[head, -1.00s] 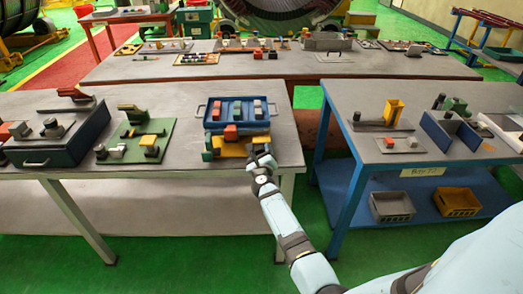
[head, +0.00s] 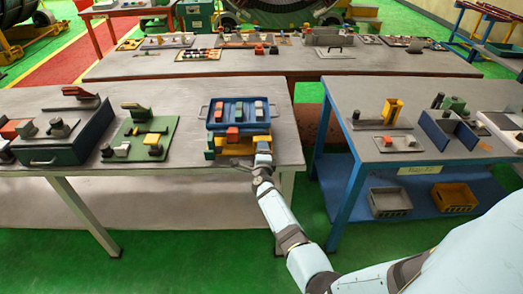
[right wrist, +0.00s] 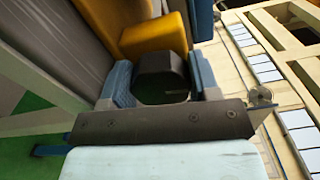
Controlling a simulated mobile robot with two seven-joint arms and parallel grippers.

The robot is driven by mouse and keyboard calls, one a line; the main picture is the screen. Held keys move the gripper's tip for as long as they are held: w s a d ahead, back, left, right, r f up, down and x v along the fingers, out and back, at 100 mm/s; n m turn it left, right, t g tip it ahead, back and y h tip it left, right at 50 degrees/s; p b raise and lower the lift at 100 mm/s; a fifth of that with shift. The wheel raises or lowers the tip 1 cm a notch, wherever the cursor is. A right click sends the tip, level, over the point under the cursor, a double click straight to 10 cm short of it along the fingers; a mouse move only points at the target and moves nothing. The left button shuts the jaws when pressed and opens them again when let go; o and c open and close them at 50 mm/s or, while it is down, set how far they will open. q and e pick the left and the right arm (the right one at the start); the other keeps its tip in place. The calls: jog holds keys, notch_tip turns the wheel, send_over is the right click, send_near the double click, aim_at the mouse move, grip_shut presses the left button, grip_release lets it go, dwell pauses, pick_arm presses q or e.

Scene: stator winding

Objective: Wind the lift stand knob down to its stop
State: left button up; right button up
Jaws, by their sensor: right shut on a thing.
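The lift stand has a yellow body (head: 232,146) and carries a blue tray (head: 214,124) with several small blocks. It stands near the front right edge of the left table. Its dark round knob (right wrist: 162,78) sits in front of the yellow body (right wrist: 155,38) in the right wrist view. My right gripper (right wrist: 162,88) is shut on the knob, with one blue-grey finger on each side. In the head view my right gripper (head: 263,155) is at the stand's front right and hides the knob. My left gripper is not in view.
A blue-framed table (head: 370,160) with fixtures is to the right, across a narrow gap.

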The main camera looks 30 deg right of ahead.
jog(key=shift+r+n, duration=0.1)
jog(key=shift+n, duration=0.5)
jog(key=shift+d, duration=0.1)
jog(key=o, duration=0.9)
jog(key=shift+s+f+n, duration=0.1)
jog(key=shift+f+n, duration=0.2)
